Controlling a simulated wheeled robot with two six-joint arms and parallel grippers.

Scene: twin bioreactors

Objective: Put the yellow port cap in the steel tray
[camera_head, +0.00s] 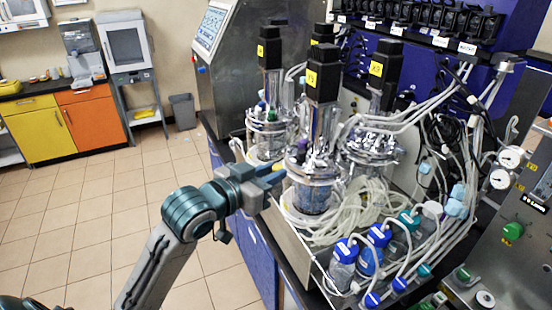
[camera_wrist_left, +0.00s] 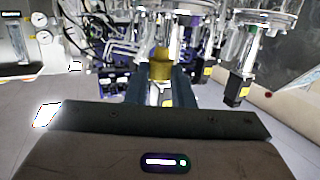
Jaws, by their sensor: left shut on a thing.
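My left gripper (camera_head: 275,176) reaches in from the left, at the front reactor vessel (camera_head: 312,190) on the bench. In the left wrist view, the yellow port cap (camera_wrist_left: 160,68) sits between the two fingers of the left gripper (camera_wrist_left: 158,82), which are shut on it. The cap is close to the reactor's glass and metal parts, and I cannot tell whether it touches them. In the head view I cannot make out the cap. A steel tray (camera_head: 291,238) with a raised rim lies under the vessels, tubing and bottles. My right gripper is in neither view.
Clear tubing (camera_head: 350,205) loops beside the front vessel. Several blue-capped bottles (camera_head: 343,262) stand at the tray's near end. Black motors (camera_head: 323,75) with yellow labels rise above the vessels. The tiled floor left of the bench is open.

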